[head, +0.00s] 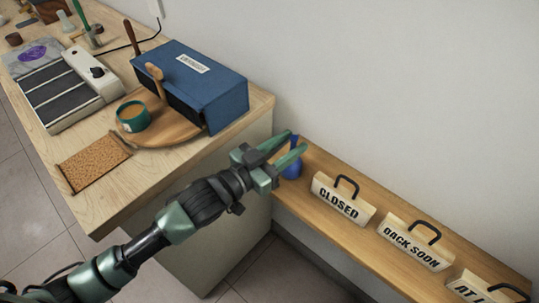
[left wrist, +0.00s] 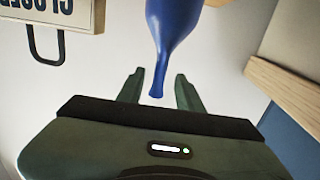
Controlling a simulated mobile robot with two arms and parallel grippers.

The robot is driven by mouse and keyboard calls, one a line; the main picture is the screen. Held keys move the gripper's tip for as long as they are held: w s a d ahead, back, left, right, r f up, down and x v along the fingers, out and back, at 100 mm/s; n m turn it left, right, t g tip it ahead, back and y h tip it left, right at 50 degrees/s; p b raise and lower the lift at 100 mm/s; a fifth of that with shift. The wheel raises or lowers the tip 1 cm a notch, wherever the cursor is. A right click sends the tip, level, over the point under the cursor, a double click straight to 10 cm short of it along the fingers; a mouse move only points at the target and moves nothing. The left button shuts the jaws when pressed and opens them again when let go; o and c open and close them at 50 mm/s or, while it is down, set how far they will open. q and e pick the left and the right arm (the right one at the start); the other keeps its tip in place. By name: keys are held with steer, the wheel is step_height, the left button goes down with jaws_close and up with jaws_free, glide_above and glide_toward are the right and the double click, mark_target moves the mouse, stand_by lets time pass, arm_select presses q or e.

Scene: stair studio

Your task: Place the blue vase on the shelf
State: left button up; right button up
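The blue vase (head: 292,168) appears to stand upright on the left end of the low wooden shelf (head: 335,223), close beside the counter. My left gripper (head: 297,142) is open at the top of the vase. In the left wrist view, which is upside down, the vase (left wrist: 172,28) has its thin neck between the two fingers (left wrist: 160,88), with a gap on each side. The fingers partly hide the vase's neck in the head view. My right gripper is not in view.
Signs reading CLOSED (head: 341,203) and BACK SOON (head: 414,243) stand on the shelf, with another at its right end. The counter (head: 98,206) at left holds a blue box (head: 215,88), a round board with a green cup (head: 132,117), and a cork mat (head: 95,163).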

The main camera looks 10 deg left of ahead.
arm_select(q)
steer(key=v, duration=1.1)
steer(key=shift+b, duration=0.4)
steer(key=shift+a, duration=0.1)
